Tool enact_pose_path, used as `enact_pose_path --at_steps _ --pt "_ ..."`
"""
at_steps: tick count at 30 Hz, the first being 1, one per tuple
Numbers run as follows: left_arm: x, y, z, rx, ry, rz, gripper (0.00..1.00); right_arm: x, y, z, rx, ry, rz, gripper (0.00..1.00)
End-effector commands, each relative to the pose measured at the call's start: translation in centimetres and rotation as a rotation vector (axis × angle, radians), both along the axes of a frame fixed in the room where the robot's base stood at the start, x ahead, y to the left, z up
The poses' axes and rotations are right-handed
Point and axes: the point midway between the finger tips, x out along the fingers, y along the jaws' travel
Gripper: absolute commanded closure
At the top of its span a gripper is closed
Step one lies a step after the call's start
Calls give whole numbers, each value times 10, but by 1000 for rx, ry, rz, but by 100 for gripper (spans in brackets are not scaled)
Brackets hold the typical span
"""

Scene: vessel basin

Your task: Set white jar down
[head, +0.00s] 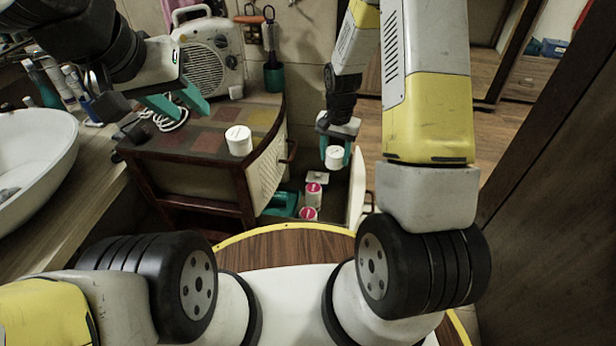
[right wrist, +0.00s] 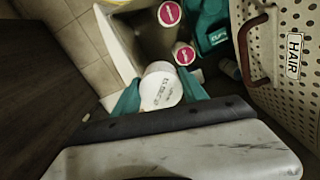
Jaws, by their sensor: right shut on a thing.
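A white jar (head: 334,158) is held between the teal fingers of my right gripper (head: 336,154), above the open low compartment at the cabinet's right side. The right wrist view shows the jar (right wrist: 161,88) with its lettered lid between the two fingers (right wrist: 160,98). A second white jar (head: 239,140) stands upright on the cabinet top (head: 205,148). My left gripper (head: 178,103) is open and empty above the back left of the cabinet top.
The open compartment (right wrist: 123,42) holds pink-lidded jars (right wrist: 169,13) and a teal item (right wrist: 212,25). A pink-lidded jar also shows in the head view (head: 313,189). A fan heater (head: 210,58) stands at the back. A white basin (head: 35,150) is at left.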

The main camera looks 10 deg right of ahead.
Motion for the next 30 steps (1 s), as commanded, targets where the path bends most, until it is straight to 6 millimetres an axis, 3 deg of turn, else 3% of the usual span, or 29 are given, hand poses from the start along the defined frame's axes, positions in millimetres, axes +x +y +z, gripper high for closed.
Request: enact_pose_path --at_steps 1,6,12,17,24,30 --pt "0 0 0 0 0 0 64 4 0 -16 -2 7 -114 91" --pt "0 0 0 0 -1 0 64 19 -3 -56 -7 7 -504 91" --pt "0 0 0 0 0 0 64 26 -6 -82 -11 2 -752 91" --pt "0 0 0 0 0 0 64 26 -6 -109 -15 5 -789 91" --pt "0 0 0 0 0 0 64 26 -6 -173 -12 5 -786 91" --pt "0 0 0 0 0 0 64 26 -6 -213 -12 2 -785 91"
